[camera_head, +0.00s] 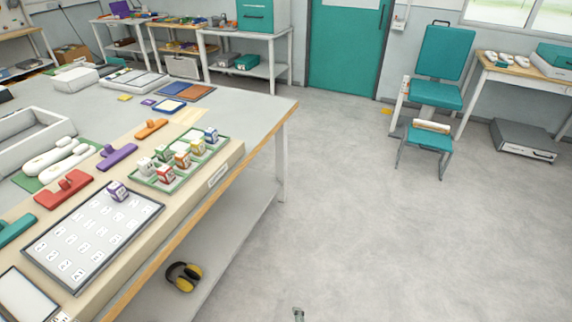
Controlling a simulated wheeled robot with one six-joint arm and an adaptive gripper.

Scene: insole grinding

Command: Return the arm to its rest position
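Only a small grey tip of what looks like my gripper (298,314) shows at the bottom edge, right of the workbench and over bare floor. Its fingers are cut off by the frame, so I cannot tell whether it is open or shut. Nothing visible is held at the tip. The rest of my arm is out of view.
A long workbench (262,107) fills the left, with a green-edged tray (147,182) of small blocks and a white numbered board (84,240). Yellow-black earmuffs (183,276) lie on its lower shelf. A teal chair (436,95) stands back right. The grey floor (380,230) is clear.

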